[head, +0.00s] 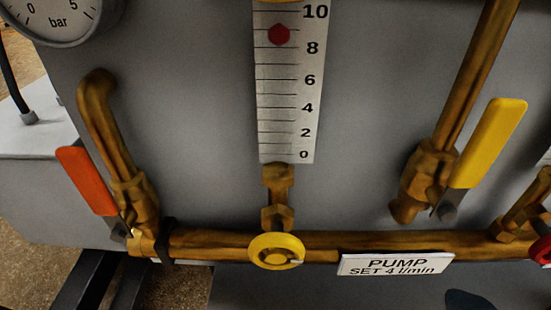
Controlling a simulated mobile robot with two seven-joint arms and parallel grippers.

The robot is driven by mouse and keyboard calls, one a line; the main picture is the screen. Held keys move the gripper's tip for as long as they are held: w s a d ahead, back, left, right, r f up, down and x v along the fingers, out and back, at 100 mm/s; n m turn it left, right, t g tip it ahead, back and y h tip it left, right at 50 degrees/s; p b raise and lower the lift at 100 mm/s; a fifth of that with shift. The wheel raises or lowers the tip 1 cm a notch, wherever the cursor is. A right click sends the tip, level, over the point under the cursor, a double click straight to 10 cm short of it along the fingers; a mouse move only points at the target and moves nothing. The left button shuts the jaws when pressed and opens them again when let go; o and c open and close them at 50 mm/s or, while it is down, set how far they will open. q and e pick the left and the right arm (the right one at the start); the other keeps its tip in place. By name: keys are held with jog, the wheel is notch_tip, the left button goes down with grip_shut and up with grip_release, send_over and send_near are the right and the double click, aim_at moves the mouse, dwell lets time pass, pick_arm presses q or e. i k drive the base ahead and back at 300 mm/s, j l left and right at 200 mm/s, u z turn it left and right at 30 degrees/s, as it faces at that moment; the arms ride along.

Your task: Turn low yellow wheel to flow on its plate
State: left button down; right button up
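The low yellow wheel (276,251) sits on the horizontal brass pipe, below the flow scale. A white mark shows near its right side. The white plate (395,264) to its right reads "PUMP SET 4 l/min". The flow scale (287,90) above the wheel runs from 0 at the bottom to 10 at the top. Its red float (279,34) stands a little below 10, around 9. Neither of my grippers shows in the head view.
An orange lever (87,181) is at the left pipe and a yellow lever (489,143) at the right pipe. A red wheel (542,251) is cut off at the right edge. A bar gauge (55,15) is at top left. The space before the yellow wheel looks clear.

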aim_at(284, 250)
jog(key=j+z, duration=0.2)
jog(key=j, duration=0.15)
jog(key=k+j+z, duration=0.15)
jog(key=j, duration=0.2)
jog(key=k+j+z, duration=0.2)
jog(key=j+z, duration=0.15)
jog(key=j, duration=0.3)
